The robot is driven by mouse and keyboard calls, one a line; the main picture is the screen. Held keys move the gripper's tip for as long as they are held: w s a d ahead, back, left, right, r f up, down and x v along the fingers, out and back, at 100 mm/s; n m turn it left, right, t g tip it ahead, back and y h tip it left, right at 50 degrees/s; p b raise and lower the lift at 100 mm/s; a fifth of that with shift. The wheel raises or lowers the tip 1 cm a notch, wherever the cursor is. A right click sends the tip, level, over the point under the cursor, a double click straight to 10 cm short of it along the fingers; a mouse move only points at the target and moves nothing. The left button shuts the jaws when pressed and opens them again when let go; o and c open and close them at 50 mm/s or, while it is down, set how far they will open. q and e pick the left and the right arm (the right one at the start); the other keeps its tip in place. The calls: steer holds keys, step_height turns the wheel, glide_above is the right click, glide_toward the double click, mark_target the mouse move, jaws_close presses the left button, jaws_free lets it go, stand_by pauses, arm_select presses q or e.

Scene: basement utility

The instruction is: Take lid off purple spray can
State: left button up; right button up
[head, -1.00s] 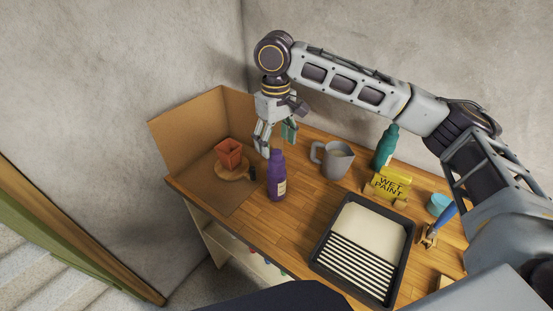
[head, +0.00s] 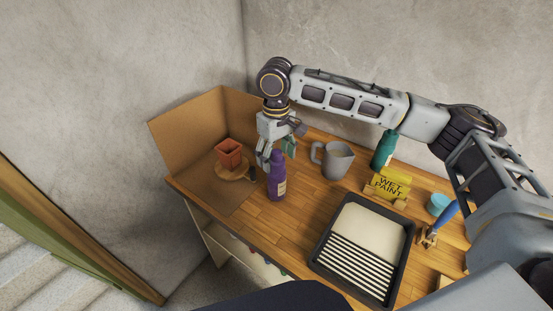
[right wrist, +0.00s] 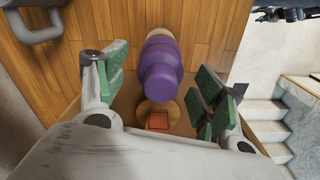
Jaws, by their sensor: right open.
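The purple spray can (head: 276,183) stands upright near the left front part of the wooden workbench, with a pale label on its side. Its rounded top is purple too, so I cannot clearly tell lid from body. My right gripper (head: 276,152) is open and empty, just behind and above the can's top in the head view. In the right wrist view the purple can (right wrist: 160,58) lies between the two green-padded fingers (right wrist: 160,82), with a visible gap on both sides. My left gripper is not in view.
A grey pitcher (head: 338,162), teal bottle (head: 384,150), yellow "wet paint" sign (head: 389,185) and black paint tray (head: 318,258) are to the right. A cardboard screen (head: 190,130) borders the left corner.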

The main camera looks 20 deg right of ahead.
mark_target(276, 151)
stand_by(0.3)
steer(key=c, duration=0.8)
steer(key=shift+r, duration=0.15)
steer(key=shift+r, duration=4.9)
